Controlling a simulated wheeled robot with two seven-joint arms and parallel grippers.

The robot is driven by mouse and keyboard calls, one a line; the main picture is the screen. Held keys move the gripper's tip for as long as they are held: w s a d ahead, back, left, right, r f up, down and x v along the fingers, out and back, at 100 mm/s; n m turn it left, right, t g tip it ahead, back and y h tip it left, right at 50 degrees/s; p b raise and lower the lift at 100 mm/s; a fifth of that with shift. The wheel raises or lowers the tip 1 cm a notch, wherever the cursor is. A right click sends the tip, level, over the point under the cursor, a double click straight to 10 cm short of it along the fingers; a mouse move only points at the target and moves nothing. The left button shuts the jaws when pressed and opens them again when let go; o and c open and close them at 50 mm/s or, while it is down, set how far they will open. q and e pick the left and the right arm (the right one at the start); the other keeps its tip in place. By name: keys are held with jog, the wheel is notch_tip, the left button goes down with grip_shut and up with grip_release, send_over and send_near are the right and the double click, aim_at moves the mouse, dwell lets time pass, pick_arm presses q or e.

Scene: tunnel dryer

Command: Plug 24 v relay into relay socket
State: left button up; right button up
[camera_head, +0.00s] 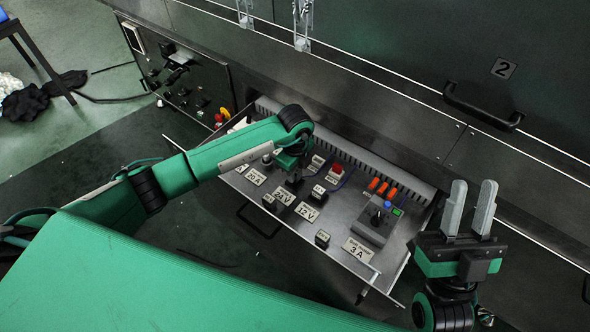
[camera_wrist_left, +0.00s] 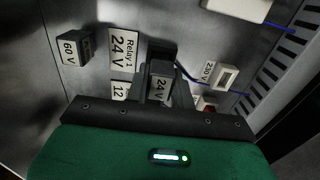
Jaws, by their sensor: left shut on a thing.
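My left gripper (camera_wrist_left: 158,84) is shut on a dark block-shaped relay with a pale label reading 24 V (camera_wrist_left: 161,91). It holds the relay low over the panel, beside the "Relay 1 24 V" plate (camera_wrist_left: 124,50). A black part, possibly the relay socket (camera_wrist_left: 163,50), shows just beyond the fingers. The fingers hide the underside of the relay, so I cannot tell whether it touches a socket. In the head view the left gripper (camera_head: 293,172) is above the 24 V plate (camera_head: 284,196). My right gripper (camera_head: 470,208) is open and empty, right of the panel.
The pulled-out panel also carries a 12 V plate (camera_head: 307,212), a grey control box (camera_head: 372,224) and orange parts (camera_head: 378,184). The dryer wall (camera_head: 400,110) rises behind.

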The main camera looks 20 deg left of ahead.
pick_arm(q)
jog(key=shift+p, duration=0.3)
jog(key=shift+f+b, duration=0.65)
jog(key=shift+f, duration=0.45)
jog(key=o, duration=1)
jog(key=shift+o, duration=0.2)
